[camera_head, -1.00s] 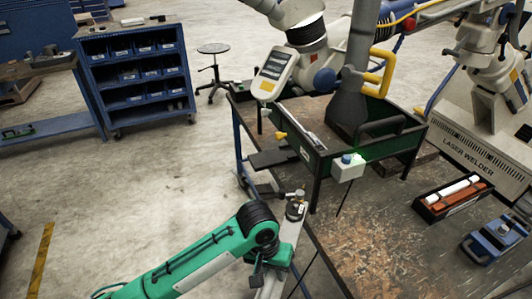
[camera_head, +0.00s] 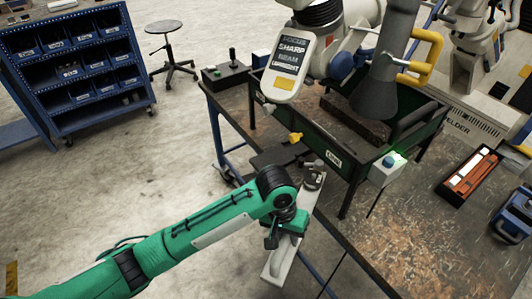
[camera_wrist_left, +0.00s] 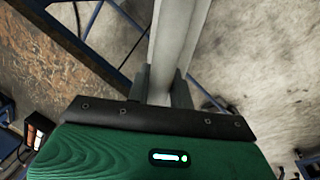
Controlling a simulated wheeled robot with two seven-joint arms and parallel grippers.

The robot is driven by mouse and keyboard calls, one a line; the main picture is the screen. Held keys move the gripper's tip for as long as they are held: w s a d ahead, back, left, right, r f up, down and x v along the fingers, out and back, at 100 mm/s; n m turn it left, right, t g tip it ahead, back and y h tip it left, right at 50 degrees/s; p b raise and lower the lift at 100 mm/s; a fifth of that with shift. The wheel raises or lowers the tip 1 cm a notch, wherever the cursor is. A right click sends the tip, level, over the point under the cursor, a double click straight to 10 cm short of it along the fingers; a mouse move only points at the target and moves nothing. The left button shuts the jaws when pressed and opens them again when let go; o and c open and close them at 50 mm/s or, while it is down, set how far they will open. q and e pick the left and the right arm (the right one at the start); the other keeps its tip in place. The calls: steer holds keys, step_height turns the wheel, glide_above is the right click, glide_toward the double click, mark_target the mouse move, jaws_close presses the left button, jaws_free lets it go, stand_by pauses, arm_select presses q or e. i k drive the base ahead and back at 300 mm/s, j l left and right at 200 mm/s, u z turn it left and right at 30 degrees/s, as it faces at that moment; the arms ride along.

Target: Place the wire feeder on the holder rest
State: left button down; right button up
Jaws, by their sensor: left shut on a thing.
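My left gripper (camera_head: 289,232) is shut on a long pale grey bar (camera_head: 279,258), which I take to be the wire feeder. It has a round metal fitting (camera_head: 314,175) at its far end. The bar also shows in the left wrist view (camera_wrist_left: 178,45), running between both fingers (camera_wrist_left: 162,85). The gripper holds it beside the table's front edge, just short of a dark flat plate (camera_head: 280,155) by the green tray. I cannot tell whether this plate is the holder rest. My right gripper is out of view.
A blue shelf (camera_head: 90,95) and stool (camera_head: 165,28) are behind; floor between is clear.

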mark_target(270, 161)
steer(key=i+j+z, duration=0.25)
steer(key=j+z, duration=0.3)
steer(key=j, duration=0.2)
steer(key=i+j+z, duration=0.1)
steer(key=j+z, duration=0.15)
steer(key=j, duration=0.2)
steer(key=j+z, duration=0.25)
steer(key=j, duration=0.2)
steer(key=i, duration=0.05)
